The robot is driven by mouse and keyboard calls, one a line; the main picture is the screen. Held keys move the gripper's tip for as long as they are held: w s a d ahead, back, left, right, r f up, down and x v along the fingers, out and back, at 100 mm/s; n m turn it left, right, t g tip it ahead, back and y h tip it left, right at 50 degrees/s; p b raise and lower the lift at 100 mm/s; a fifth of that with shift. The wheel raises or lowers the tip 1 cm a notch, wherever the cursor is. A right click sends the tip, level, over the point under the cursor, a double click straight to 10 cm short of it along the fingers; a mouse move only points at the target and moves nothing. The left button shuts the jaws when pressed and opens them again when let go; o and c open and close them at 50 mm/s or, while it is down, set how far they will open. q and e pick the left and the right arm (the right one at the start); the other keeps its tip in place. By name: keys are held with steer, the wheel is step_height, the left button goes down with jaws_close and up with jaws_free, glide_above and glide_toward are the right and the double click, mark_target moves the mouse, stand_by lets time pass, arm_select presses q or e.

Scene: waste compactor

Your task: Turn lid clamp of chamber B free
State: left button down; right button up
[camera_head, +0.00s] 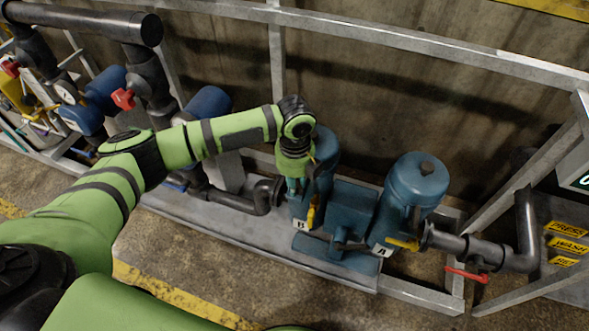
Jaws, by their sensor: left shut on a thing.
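Chamber B (328,147) is a blue upright cylinder right of centre, with a white label B (299,225) at its foot. My left arm reaches in from the left, and its wrist covers much of the chamber's left side and top. My left gripper (294,186) points down at the chamber's near left side and is shut on the lid clamp, which is largely hidden behind the gripper. A yellow handle (311,217) shows just below the gripper. My right gripper is not in view.
Chamber A (419,184), a similar blue cylinder, stands to the right with a yellow handle (404,243). A dark pipe with a red lever (466,275) lies farther right. A grey metal frame rail (400,35) runs behind. The floor in front is clear.

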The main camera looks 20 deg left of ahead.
arm_select(q)
steer(key=n+p, duration=0.5)
steer(key=shift+d+r+n+p, duration=0.15)
steer(key=shift+r+n+p, duration=0.1)
steer(key=shift+n+p, duration=0.95)
steer(key=shift+n, duration=0.3)
steer(key=shift+w+d+f+n+p, duration=0.1)
steer(key=shift+f+n+p, duration=0.1)
steer(key=shift+n+p, duration=0.75)
steer(key=shift+n, duration=0.35)
steer(key=c, duration=1.1)
jaws_free()
steer(key=shift+o, duration=0.2)
